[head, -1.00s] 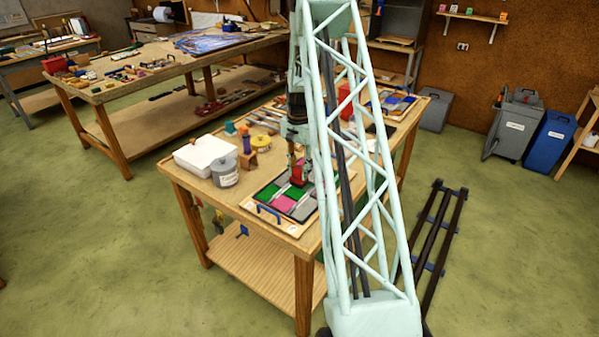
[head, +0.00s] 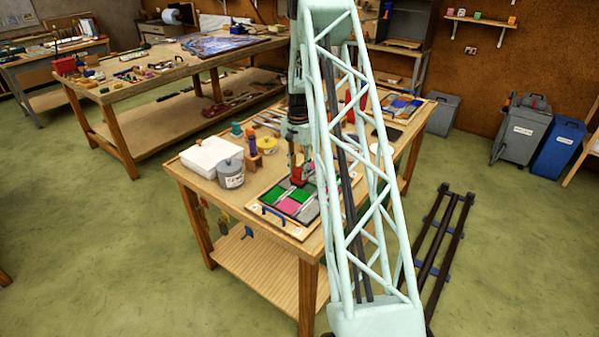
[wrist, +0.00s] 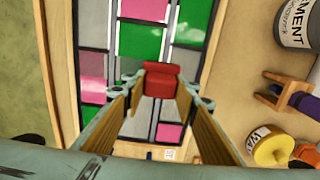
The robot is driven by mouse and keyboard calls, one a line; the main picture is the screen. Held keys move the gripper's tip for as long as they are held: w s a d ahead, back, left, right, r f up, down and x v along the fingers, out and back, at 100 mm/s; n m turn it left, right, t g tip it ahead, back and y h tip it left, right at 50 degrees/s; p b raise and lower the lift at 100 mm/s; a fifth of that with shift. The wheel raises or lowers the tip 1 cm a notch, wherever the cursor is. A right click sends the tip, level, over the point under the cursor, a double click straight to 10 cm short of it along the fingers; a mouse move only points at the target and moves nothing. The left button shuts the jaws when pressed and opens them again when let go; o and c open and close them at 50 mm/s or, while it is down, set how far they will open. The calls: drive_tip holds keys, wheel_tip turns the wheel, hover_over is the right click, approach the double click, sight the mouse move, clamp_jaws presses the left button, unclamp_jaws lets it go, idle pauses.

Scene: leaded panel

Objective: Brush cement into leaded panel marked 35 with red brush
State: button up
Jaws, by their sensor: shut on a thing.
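The leaded panel (head: 285,206) lies in a wooden frame on the near bench, with green, pink and grey panes between dark lead lines. It also fills the middle of the wrist view (wrist: 139,42). No number 35 is legible on it. My gripper (wrist: 160,88) is shut on the red brush (wrist: 160,80), seen from above over the panel. In the head view the red brush (head: 297,175) is at the panel's far part, below my gripper (head: 298,158). Its bristles are hidden, so contact with the glass cannot be told.
A cement tin (wrist: 297,22) stands right of the panel in the wrist view, near a wooden holder (wrist: 285,90) and a yellow tin (wrist: 270,147). A white tray (head: 211,155) stands at the bench's left. My lattice arm column hides part of the bench.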

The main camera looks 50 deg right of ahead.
drive_tip(key=shift+w, duration=0.1)
drive_tip(key=shift+w+a, duration=0.1)
drive_tip(key=shift+w, duration=1.3)
drive_tip(key=shift+w, duration=0.2)
drive_tip(key=shift+w+a, duration=0.1)
drive_tip(key=shift+w, duration=1.2)
drive_tip(key=shift+a, duration=0.2)
drive_tip(key=shift+a+b, duration=0.35)
drive_tip(key=shift+a, duration=0.7)
drive_tip(key=shift+s+a, duration=0.15)
drive_tip(key=shift+a, duration=1.1)
